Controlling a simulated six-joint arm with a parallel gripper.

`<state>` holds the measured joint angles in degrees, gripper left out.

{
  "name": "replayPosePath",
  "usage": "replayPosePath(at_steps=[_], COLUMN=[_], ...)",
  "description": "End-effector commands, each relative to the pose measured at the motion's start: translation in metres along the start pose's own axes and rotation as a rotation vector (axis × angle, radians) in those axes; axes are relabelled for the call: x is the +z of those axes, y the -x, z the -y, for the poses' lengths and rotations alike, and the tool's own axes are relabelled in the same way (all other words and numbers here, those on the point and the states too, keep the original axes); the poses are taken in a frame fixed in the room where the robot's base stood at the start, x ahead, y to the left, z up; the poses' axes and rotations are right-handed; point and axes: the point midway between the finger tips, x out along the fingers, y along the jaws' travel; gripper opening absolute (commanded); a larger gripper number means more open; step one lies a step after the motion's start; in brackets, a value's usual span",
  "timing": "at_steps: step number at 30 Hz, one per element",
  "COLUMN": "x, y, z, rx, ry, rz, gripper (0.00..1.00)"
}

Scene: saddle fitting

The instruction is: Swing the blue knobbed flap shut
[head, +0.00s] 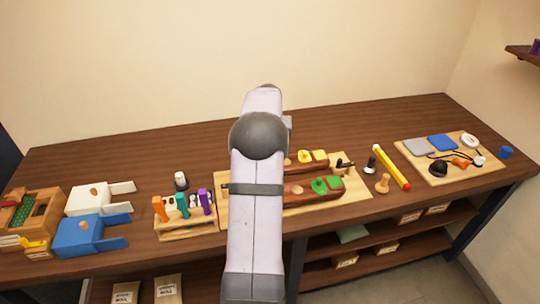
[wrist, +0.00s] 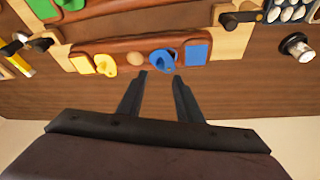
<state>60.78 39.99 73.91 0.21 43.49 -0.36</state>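The blue knobbed flap (wrist: 162,59) shows in the wrist view on a long brown saddle-like piece (wrist: 115,45). It sits apart from a blue square plate (wrist: 196,54), with a small brown gap between them. My gripper (wrist: 160,75) is open and empty, its two dark fingers spread just below the flap in the picture. I cannot tell whether a fingertip touches it. In the head view my arm hides the gripper and the blue flap.
A round wooden knob (wrist: 136,57) and a yellow flap (wrist: 106,65) lie left of the blue flap. A second brown piece carries green parts (head: 319,186). A tool rack (head: 185,222) stands to the left. The table behind is clear.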

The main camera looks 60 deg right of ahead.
Motion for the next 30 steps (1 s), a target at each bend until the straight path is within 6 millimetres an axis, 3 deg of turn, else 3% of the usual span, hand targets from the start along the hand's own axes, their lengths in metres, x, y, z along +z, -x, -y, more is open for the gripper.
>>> replayPosePath(at_steps=[8,21,30], x=[0.000,0.000,0.001], y=[-0.009,-0.057,-0.073], z=[0.000,0.000,0.000], rx=[0.001,0.001,0.001], ry=[-0.002,0.000,0.000], rz=[0.004,0.004,0.002], gripper=[0.32,0.32,0.32])
